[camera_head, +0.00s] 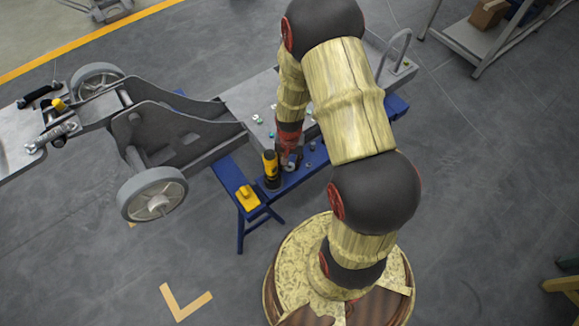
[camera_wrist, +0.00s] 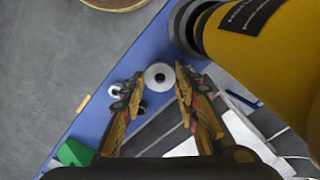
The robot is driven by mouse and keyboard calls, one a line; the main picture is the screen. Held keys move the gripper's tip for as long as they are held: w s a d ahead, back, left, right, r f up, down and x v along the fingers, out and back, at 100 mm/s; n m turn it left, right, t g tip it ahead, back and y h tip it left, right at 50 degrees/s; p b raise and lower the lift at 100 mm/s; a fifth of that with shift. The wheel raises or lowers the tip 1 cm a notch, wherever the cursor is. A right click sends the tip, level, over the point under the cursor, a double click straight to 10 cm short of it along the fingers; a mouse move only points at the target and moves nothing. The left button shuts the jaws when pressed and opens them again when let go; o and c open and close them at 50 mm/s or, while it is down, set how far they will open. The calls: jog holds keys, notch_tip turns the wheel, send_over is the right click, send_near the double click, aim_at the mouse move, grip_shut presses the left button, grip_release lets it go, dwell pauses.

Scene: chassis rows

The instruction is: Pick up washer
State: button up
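No contact between fingers and washer shows, and I cannot tell the height of the fingertips above the bench. In the head view my gripper (camera_head: 289,160) is low over the blue bench, beside a yellow and black tool, and a small pale ring, likely the washer, shows by it.
The large yellow tool (camera_wrist: 265,55) stands close to the right finger. A small metal part (camera_wrist: 115,91) is by the left finger, and a green block (camera_wrist: 74,153) is lower left. The blue bench (camera_head: 228,177) carries a yellow item (camera_head: 248,197) and the grey chassis (camera_head: 170,130).

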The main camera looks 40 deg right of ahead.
jog(key=c, duration=0.6)
